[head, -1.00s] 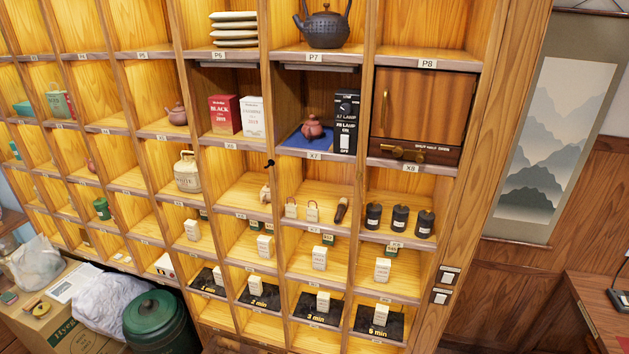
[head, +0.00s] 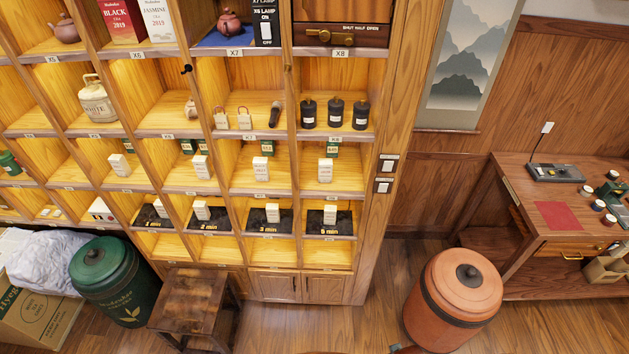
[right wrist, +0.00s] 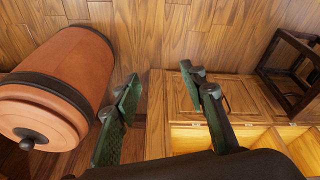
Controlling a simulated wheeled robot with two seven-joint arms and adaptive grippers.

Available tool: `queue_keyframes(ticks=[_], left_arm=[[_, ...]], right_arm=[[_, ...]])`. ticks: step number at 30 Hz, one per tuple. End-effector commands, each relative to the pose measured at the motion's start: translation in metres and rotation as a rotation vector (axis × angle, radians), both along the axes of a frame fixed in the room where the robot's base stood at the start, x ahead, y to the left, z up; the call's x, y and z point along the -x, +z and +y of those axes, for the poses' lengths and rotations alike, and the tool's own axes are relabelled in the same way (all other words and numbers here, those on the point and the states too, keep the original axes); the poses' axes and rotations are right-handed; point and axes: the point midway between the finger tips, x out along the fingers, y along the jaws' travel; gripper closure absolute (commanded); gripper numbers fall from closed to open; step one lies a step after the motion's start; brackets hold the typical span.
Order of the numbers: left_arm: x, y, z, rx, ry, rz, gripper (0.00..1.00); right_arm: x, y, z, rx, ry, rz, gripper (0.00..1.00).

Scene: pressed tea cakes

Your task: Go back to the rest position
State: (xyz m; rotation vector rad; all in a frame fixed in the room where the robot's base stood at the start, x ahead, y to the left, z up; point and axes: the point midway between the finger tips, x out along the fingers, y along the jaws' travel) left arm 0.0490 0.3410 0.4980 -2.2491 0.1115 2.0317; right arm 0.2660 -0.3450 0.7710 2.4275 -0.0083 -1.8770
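My right gripper (right wrist: 165,95) shows in the right wrist view with its two green-padded fingers spread wide apart. Nothing is between the fingers. Beyond them are the wooden floor and the wooden cabinet doors (right wrist: 185,105). An orange-brown lidded barrel (right wrist: 62,85) lies to the left of the fingers, apart from them. My left gripper is not in view in either current frame.
In the head view, the tall wooden shelf (head: 400,110) holds boxes, canisters and teapots. A wooden stool (head: 195,298) and green barrel (head: 112,280) stand before it. The orange barrel (head: 453,298) stands right of it, near a side table (head: 510,205). Floor shows between stool and barrel.

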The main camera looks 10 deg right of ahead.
Motion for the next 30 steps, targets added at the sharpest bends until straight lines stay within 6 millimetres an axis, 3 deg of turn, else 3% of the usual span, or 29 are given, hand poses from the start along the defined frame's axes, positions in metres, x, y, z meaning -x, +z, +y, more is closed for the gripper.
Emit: queue_keyframes(ticks=[1, 6, 12, 15, 18, 21, 25, 30], left_arm=[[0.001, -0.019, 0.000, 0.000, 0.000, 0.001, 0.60], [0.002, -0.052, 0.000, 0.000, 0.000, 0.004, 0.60], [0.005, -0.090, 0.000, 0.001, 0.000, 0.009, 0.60], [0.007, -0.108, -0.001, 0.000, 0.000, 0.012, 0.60], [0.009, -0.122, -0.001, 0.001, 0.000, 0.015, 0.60], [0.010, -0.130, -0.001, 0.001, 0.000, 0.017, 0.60], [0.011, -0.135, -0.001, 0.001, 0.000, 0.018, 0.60], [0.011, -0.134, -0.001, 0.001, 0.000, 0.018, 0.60]], right_arm=[[0.008, -0.050, 0.002, -0.003, 0.005, 0.020, 0.61], [0.042, -0.170, 0.006, -0.008, 0.023, 0.061, 0.61], [0.108, -0.293, 0.009, -0.014, 0.047, 0.111, 0.61], [0.147, -0.341, 0.009, -0.016, 0.057, 0.135, 0.61], [0.181, -0.375, 0.008, -0.017, 0.067, 0.152, 0.61], [0.207, -0.396, 0.006, -0.017, 0.074, 0.166, 0.61], [0.225, -0.406, 0.005, -0.018, 0.079, 0.172, 0.61], [0.228, -0.406, 0.005, -0.017, 0.080, 0.172, 0.61]])
